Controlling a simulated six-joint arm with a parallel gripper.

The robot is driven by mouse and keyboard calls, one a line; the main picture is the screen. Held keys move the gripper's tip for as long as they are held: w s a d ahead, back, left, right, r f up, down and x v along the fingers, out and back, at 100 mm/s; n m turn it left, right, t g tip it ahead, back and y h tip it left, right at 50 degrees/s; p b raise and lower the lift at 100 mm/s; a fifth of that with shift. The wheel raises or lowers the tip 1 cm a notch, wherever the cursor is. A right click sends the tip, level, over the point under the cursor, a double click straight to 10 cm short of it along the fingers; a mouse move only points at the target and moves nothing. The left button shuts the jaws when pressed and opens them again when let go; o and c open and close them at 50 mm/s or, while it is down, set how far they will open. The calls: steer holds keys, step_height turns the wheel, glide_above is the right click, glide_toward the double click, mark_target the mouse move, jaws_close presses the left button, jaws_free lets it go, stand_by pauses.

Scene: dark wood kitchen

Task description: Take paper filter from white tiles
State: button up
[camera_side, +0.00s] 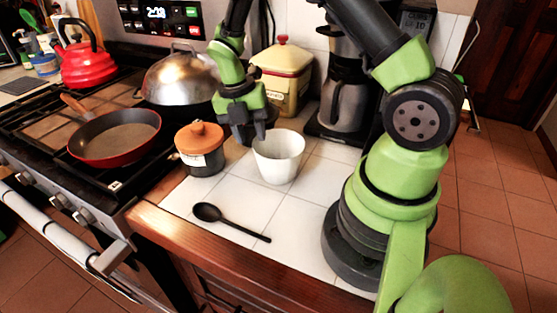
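The paper filter (280,160) is a white, cup-shaped piece with an open top. It stands upright on the white tiles (288,223) in the middle of the counter. My gripper (250,138) points down just behind and left of the filter, its dark fingers close to the filter's upper left rim. Whether they touch the rim I cannot tell. The fingertips are small and partly hidden, so the gap between them is unclear.
A dark jar with an orange lid (200,148) stands close left of my gripper. A black spoon (232,222) lies in front. A yellow canister (284,75) and a coffee maker (346,95) stand behind. A red pan (115,137) sits on the stove at left.

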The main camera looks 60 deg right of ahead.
mark_target(257, 150)
steer(key=shift+s+d+f, duration=0.15)
steer(key=shift+f, duration=0.75)
steer(key=shift+s+d+f, duration=0.1)
steer(key=shift+s+f, duration=0.1)
steer(key=shift+f, duration=0.7)
steer(key=shift+s+d+f, duration=0.15)
steer(key=shift+f, duration=0.75)
jaws_close()
